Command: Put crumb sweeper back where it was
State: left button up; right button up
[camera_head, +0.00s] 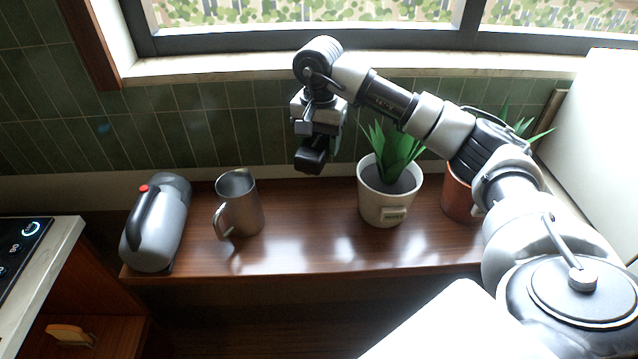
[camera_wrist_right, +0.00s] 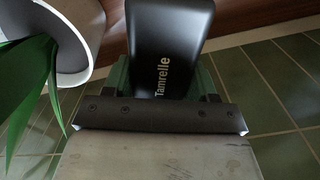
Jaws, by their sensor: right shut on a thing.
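My right gripper (camera_head: 315,133) is held above the wooden counter, in front of the tiled wall, and points down. It is shut on a black object (camera_head: 311,158), which I take to be the crumb sweeper. In the right wrist view this object (camera_wrist_right: 170,40) is smooth and black with the word "Tamrelle" on it, between the gripper's fingers (camera_wrist_right: 160,85). It hangs clear of the counter, left of the potted plant. Part of it is hidden by the gripper. My left gripper is not in view.
On the wooden counter (camera_head: 310,245) stand a grey appliance with a black handle (camera_head: 157,225), a metal mug (camera_head: 240,203), a white-potted plant (camera_head: 385,203) and a terracotta pot (camera_head: 457,197). The counter between mug and white pot is clear. A window sill (camera_head: 230,70) runs behind.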

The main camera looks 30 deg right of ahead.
aim_at(319, 196)
notch_tip(319, 196, down, 12)
jog(key=shift+p, duration=0.6)
jog(key=o, duration=0.4)
jog(key=shift+f, duration=0.15)
jog(key=o, duration=0.5)
jog(key=shift+r, duration=0.65)
notch_tip(319, 196, up, 11)
jog(key=shift+r+b, duration=0.1)
jog(key=shift+b, duration=0.85)
